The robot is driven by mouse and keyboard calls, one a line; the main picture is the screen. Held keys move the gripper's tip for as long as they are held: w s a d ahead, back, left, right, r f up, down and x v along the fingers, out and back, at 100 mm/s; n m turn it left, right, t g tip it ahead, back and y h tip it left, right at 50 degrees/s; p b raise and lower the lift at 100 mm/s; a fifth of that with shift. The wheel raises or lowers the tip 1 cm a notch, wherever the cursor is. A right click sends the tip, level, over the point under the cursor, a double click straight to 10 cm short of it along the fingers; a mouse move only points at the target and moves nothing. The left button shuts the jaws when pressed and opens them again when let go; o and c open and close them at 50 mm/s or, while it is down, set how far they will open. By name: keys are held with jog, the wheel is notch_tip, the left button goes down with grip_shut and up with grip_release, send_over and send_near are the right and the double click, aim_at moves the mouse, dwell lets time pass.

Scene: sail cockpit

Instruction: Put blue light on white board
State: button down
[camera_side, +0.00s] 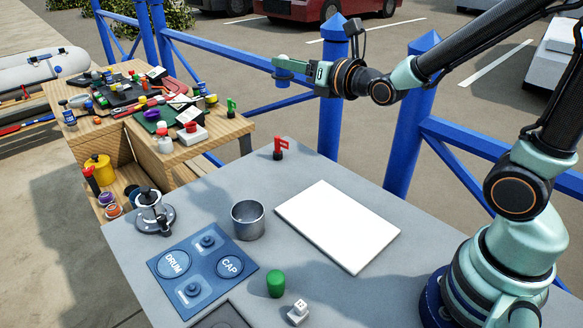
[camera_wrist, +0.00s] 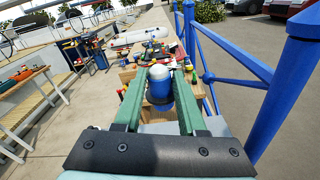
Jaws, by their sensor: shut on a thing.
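My gripper (camera_side: 284,66) is raised high above the far edge of the grey table, with its fingers pointing left in the side view. It is shut on the blue light (camera_wrist: 158,92), which has a blue body and a pale domed top and sits upright between the green fingers in the wrist view. The white board (camera_side: 338,225) lies flat and bare on the grey table, below and to the right of my gripper.
On the grey table (camera_side: 400,270) are a red light (camera_side: 278,147), a metal cup (camera_side: 248,220), a winch (camera_side: 153,211), a blue panel (camera_side: 203,268), a green light (camera_side: 276,283) and a white piece (camera_side: 298,312). Blue railing (camera_side: 335,90) runs behind. A cluttered wooden bench (camera_side: 205,148) stands left.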

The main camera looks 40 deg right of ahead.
jog(key=w+a+f+n+y, duration=0.1)
jog(key=w+a+f, duration=0.3)
jog(key=w+f, duration=0.5)
jog(key=w, duration=0.2)
jog(key=shift+w+a+y, duration=0.25)
jog(key=shift+w+y, duration=0.05)
jog(key=shift+w, duration=0.1)
jog(key=shift+f, duration=0.15)
notch_tip(320, 180, down, 20)
jog(key=shift+r, duration=0.25)
jog(key=shift+f, duration=0.15)
jog(key=shift+c, duration=2.4)
grip_release()
jog(key=shift+s, duration=0.1)
